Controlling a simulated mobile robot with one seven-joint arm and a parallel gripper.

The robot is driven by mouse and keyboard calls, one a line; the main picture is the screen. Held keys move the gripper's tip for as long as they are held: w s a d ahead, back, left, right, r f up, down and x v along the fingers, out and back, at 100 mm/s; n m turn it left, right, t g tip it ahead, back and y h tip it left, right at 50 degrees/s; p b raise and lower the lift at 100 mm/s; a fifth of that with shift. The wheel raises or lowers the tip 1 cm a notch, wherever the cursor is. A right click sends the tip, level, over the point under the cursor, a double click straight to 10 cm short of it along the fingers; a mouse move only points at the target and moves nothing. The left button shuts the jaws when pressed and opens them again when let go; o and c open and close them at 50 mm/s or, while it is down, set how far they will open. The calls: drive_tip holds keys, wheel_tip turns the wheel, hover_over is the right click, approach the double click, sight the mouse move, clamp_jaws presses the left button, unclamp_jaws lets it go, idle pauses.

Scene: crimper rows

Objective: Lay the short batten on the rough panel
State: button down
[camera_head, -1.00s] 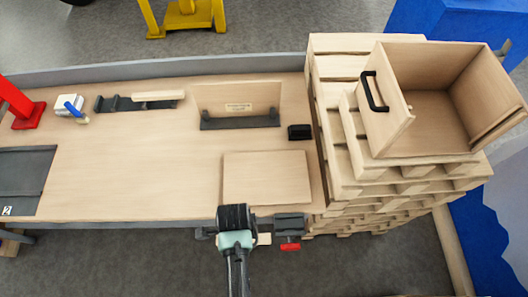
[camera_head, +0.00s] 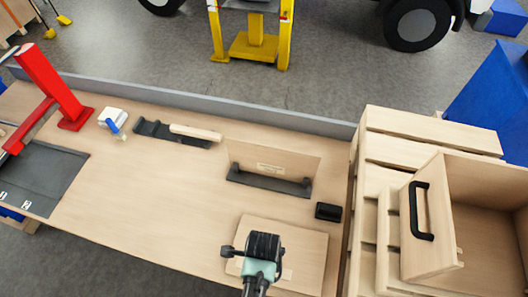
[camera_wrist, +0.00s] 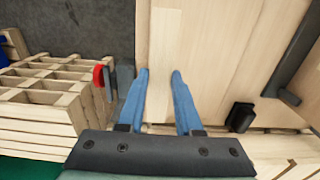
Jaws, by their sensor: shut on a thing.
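My gripper (camera_head: 262,262) is shut on a short pale batten (camera_head: 287,274), whose end shows beside the jaws in the head view. In the wrist view a pale strip, seemingly this batten (camera_wrist: 166,45), runs away between the blue fingers (camera_wrist: 160,98). A flat, light wooden panel (camera_head: 300,240) lies on the bench below my gripper, partly hidden by it. I cannot tell whether the batten touches it. Another wooden panel (camera_head: 285,160) with a small label stands upright in a dark holder behind. I cannot tell surface roughness.
A black block (camera_head: 328,211) lies right of the flat panel. A pale bar (camera_head: 195,132) rests on a dark rack. A wooden box (camera_head: 430,245) with a black handle stands on pallets at the right. A red stand (camera_head: 60,90) is at the left.

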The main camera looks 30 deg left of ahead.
drive_tip(key=shift+w+f+b, duration=0.1)
drive_tip(key=shift+f+b, duration=3.55)
drive_tip(key=shift+f, duration=1.2)
drive_tip(key=c, duration=0.5)
unclamp_jaws()
wheel_tip(320, 180, up, 13)
drive_tip(key=shift+b, duration=0.55)
